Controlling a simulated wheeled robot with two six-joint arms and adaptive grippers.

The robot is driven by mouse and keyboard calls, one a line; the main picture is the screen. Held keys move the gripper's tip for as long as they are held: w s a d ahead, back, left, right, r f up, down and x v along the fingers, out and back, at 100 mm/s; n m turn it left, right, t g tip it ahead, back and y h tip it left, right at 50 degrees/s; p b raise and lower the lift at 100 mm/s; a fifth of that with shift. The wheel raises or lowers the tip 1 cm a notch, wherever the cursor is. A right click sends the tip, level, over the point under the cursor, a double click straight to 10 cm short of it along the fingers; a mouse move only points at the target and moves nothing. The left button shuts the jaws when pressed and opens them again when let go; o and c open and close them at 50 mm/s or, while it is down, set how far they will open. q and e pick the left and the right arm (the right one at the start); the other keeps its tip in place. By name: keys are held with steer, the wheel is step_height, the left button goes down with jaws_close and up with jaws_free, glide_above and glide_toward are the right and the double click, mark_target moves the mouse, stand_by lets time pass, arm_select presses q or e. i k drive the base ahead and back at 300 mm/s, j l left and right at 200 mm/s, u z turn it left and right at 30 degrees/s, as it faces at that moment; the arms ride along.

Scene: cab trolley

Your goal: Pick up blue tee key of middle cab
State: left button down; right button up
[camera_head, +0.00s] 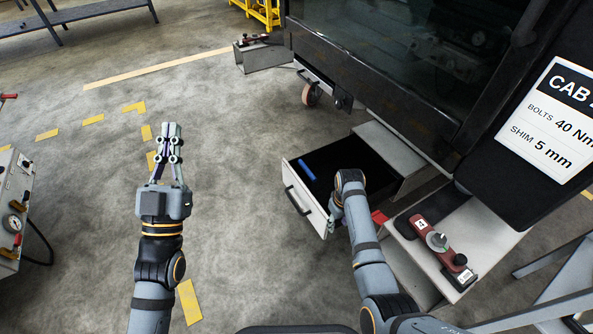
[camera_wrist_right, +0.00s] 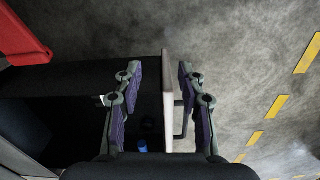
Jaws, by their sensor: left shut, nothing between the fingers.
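The blue tee key (camera_head: 307,169) lies inside the open drawer (camera_head: 292,178), on its dark floor near the front panel. In the right wrist view a small blue part of it (camera_wrist_right: 143,147) shows low, partly hidden by the gripper. My right gripper (camera_wrist_right: 160,88) is open, with its fingers on either side of the drawer's front panel (camera_wrist_right: 168,90) and a gap to each side. In the head view my right arm mostly hides this gripper at the drawer's near end. My left gripper (camera_head: 172,128) is shut and empty over open floor, left of the drawer.
The drawer handle (camera_head: 298,200) is on the panel's outer side. A red tool (camera_head: 437,242) rests on the step at right. The dark cab (camera_head: 400,60) with its sign (camera_head: 555,120) stands above. A gauge cart (camera_head: 14,215) is at far left. The middle floor is clear.

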mark_target(309, 172)
steer(key=i+l+u, duration=0.7)
steer(key=l+u, duration=0.2)
steer(key=l, duration=0.15)
